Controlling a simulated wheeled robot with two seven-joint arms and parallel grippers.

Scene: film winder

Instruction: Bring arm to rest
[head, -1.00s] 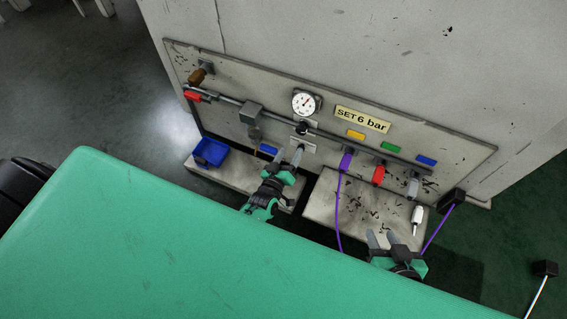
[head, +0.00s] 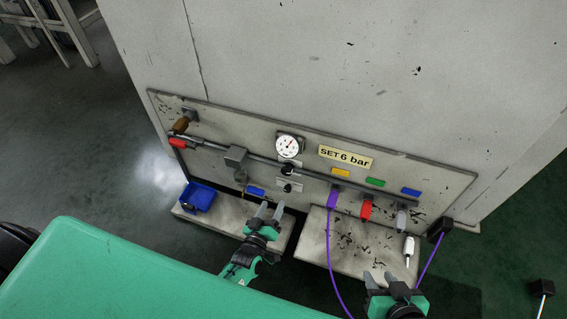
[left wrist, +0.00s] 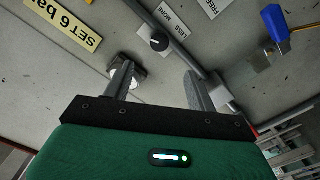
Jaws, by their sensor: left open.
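My left gripper (head: 270,209) is open and empty, its two grey fingers apart, below the regulator panel (head: 420,172) and over the grey shelf. In the left wrist view its fingers (left wrist: 157,85) stand apart with a black knob (left wrist: 160,43) beyond them, not gripped, beside the "LESS MORE" label (left wrist: 174,22). In the head view the lower black knob (head: 287,188) is above the fingertips and clear of them. My right gripper (head: 381,277) is at the lower right; its fingers are apart with nothing between them.
The panel carries a round gauge (head: 289,145), a "SET 6 bar" sign (head: 345,157), a red handle (head: 366,207) and a purple hose (head: 330,235). A blue bin (head: 198,197) sits on the left shelf (head: 225,216); a white bottle-like item (head: 408,250) is at right.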

